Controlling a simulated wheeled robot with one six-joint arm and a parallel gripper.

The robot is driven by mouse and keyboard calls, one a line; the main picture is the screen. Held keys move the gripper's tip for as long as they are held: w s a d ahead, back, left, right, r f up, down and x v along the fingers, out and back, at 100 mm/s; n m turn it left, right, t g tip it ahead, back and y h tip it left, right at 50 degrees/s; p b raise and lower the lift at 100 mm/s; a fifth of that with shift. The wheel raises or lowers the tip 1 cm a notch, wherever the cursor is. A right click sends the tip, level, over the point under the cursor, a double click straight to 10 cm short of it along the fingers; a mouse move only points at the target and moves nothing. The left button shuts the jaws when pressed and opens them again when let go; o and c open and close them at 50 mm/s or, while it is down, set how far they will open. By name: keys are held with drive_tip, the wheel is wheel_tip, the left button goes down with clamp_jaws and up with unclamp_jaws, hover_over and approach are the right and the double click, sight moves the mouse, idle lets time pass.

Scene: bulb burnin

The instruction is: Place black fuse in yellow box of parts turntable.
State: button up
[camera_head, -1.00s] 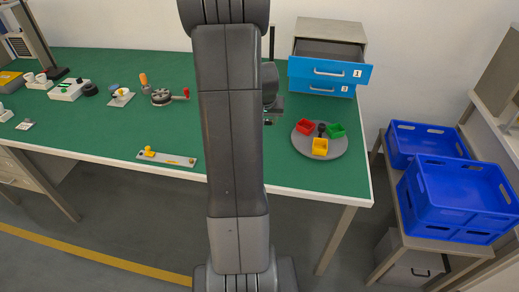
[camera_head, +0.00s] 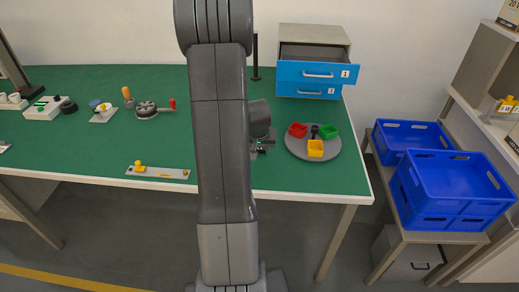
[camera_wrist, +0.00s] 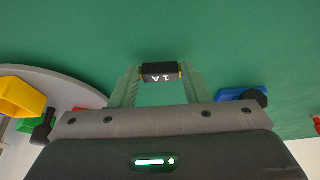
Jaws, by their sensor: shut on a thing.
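My gripper (camera_wrist: 158,80) is shut on the black fuse (camera_wrist: 160,73), which is marked "1A" and lies across the fingertips above the green table in the wrist view. In the head view my gripper (camera_head: 262,147) is partly hidden by my arm, and the fuse cannot be made out. The grey turntable (camera_head: 299,152) is just right of my gripper. It carries a yellow box (camera_head: 315,149) at the front, a red box (camera_head: 298,130) and a green box (camera_head: 328,132) around a dark centre knob (camera_head: 314,131). The yellow box (camera_wrist: 20,97) also shows at the left of the wrist view.
A drawer cabinet (camera_head: 306,88) with an open top drawer stands behind the turntable. Blue crates (camera_head: 450,190) are on a stand to the right. A metal strip with a yellow knob (camera_head: 158,172) lies at the front edge. Several devices stand on the left.

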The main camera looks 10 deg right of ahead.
drive_tip(key=shift+f, duration=0.2)
drive_tip(key=shift+f, duration=0.2)
drive_tip(key=o, duration=0.9)
drive_tip(key=shift+o, duration=0.2)
drive_tip(key=shift+r, duration=0.15)
